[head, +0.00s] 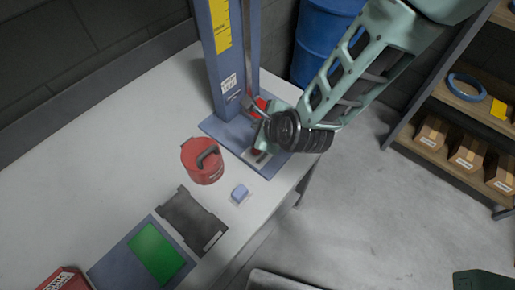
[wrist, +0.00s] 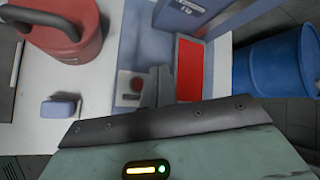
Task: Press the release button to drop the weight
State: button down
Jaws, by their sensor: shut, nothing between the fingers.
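A drop rig with a tall blue column (head: 216,75) stands on a blue base plate (head: 211,127) on the table. In the head view my gripper (head: 262,137) is over the base plate and mostly hides the button area. A red block or pad (wrist: 190,68) lies beside the column; I cannot tell if it is the weight.
A red canister (head: 202,165) with a dark handle and a small blue block (head: 240,192) stand on the table (head: 130,150). A dark tray (head: 190,220) and a green panel (head: 157,254) lie nearer. A blue barrel (head: 318,45) and shelves (head: 455,100) are beyond.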

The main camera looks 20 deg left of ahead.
jog(key=shift+f, duration=0.1)
jog(key=b, duration=0.5)
send_over(259, 153)
notch_tip(259, 153, down, 8)
jog(key=shift+r, duration=0.2)
jog(key=shift+f+b, duration=0.5)
jog(key=shift+b, duration=0.05)
jog(key=shift+f, duration=0.1)
dwell(1.2)
jog(key=shift+f+b, duration=0.35)
jog(key=shift+b, duration=0.15)
jog(key=shift+f+b, duration=0.35)
jog(key=shift+b, duration=0.05)
dwell(0.5)
jog(key=shift+r, duration=0.1)
jog(key=shift+r+p, duration=0.4)
jog(key=shift+r, duration=0.3)
